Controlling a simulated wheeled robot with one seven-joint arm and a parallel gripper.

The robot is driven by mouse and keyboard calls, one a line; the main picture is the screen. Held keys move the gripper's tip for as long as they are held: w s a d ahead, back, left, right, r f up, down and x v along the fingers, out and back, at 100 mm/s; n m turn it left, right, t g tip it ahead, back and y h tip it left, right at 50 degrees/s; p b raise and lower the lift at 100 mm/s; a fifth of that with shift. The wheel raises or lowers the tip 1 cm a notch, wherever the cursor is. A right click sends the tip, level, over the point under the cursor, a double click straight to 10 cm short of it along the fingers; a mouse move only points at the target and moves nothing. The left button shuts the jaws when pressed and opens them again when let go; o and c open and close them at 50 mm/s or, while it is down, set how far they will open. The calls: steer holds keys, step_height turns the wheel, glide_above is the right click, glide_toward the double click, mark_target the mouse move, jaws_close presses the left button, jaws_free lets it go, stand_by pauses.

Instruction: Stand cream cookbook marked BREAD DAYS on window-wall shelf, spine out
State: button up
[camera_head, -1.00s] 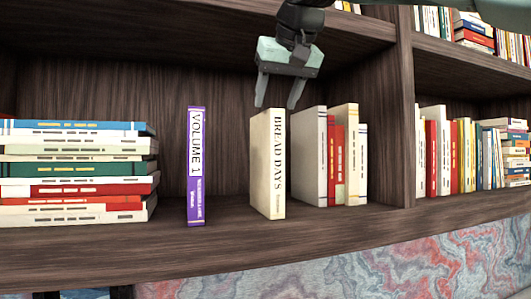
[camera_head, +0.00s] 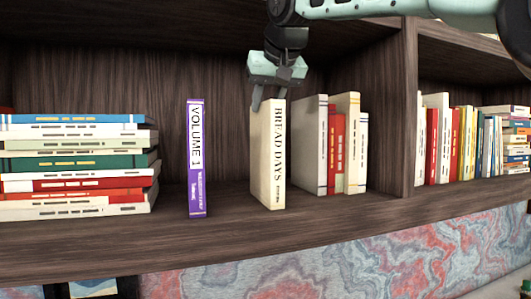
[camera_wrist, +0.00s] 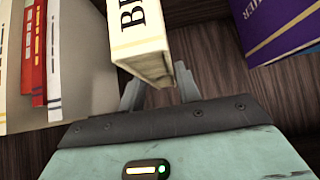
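The cream cookbook marked BREAD DAYS (camera_head: 278,160) stands upright on the shelf (camera_head: 230,205), its lettered spine facing out. My gripper (camera_head: 270,100) points down at the top of this book, with a finger towards each side of it. In the wrist view the top end of the cookbook (camera_wrist: 150,45) lies between or just beyond the fingertips (camera_wrist: 157,80). The fingers look spread, and I see no clear grip on the book. Whether either finger touches a cover cannot be told.
A purple VOLUME 1 book (camera_head: 196,160) stands apart to the left, with a horizontal book stack (camera_head: 75,165) beyond it. Several upright books (camera_head: 335,145) stand close on the right, before a vertical divider (camera_head: 398,120). Bare shelf lies either side of the cookbook.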

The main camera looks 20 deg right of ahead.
jaws_close()
steer(key=shift+r, duration=0.15)
stand_by(1.0)
